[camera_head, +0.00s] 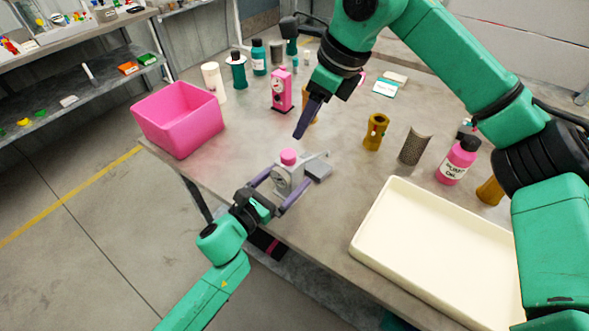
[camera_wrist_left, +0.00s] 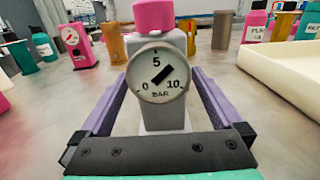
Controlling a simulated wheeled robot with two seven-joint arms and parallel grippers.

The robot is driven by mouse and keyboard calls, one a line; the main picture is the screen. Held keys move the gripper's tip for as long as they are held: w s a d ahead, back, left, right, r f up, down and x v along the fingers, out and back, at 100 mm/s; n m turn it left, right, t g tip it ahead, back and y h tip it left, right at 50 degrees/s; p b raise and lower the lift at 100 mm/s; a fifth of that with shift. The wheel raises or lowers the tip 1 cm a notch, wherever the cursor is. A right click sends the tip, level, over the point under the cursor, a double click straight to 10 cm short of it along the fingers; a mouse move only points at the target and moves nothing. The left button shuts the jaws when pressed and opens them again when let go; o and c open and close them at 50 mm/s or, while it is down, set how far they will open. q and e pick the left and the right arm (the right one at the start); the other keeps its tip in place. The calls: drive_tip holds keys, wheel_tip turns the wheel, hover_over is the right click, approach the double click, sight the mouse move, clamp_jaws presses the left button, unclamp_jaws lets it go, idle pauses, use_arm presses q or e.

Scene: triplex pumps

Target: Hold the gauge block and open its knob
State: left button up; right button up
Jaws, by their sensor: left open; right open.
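The gauge block is a grey block (camera_head: 290,178) with a round dial marked 0, 5, 10 BAR and a pink knob (camera_head: 288,157) on top. It stands upright near the table's front left edge. My right gripper (camera_head: 301,127) is above and beyond the block, pointing down, apart from the knob.
A pink bin (camera_head: 178,118) stands at the left table edge and a cream tray (camera_head: 440,245) at the front right. A pink gauge block (camera_head: 281,92), a brass part (camera_head: 376,132), a mesh cylinder (camera_head: 415,149) and a pink bottle (camera_head: 459,160) stand behind. Table between block and tray is clear.

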sight(297, 169)
use_arm(q)
drive_tip(key=x, duration=0.3)
drive_tip(key=shift+w+d, duration=0.25)
drive_tip(key=shift+c, duration=0.3)
